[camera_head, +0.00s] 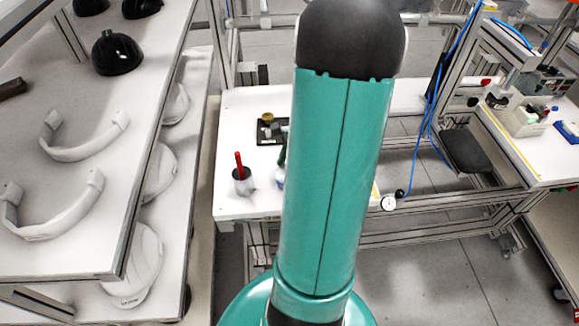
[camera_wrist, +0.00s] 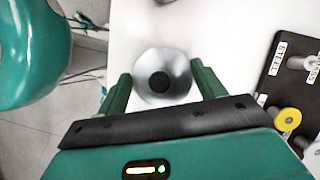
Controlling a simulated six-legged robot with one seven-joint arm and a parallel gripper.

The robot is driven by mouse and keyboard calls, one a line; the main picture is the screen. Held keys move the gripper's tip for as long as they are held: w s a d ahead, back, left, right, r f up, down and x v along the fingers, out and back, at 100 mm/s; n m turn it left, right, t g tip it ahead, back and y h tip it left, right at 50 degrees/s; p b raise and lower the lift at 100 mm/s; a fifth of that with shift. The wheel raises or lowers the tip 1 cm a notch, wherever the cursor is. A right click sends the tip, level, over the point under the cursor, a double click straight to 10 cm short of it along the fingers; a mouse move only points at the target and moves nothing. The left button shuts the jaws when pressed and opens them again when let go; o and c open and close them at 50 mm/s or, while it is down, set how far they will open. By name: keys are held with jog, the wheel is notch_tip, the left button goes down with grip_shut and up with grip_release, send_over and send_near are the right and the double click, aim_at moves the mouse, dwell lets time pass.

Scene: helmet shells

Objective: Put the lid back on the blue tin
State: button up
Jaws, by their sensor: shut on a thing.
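In the wrist view my gripper (camera_wrist: 160,74) has its two green fingers on either side of a round, silvery grey piece with a dark knob in its middle, which looks like the lid (camera_wrist: 179,70). The fingers are shut on it. It is seen from above, over the white table. No blue tin can be made out below it; whatever is under the lid is hidden. In the head view my arm covers most of the gripper area. A small pale bluish thing (camera_head: 279,179) shows at the arm's left edge, too covered to identify.
The wrist view shows the board's labels and a yellow ring (camera_wrist: 287,119). A shelf rack (camera_head: 90,235) with helmet shells stands left.

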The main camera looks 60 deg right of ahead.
jog(key=o, duration=1)
jog(key=shift+o, duration=0.8)
jog(key=shift+r, duration=3.55)
grip_shut()
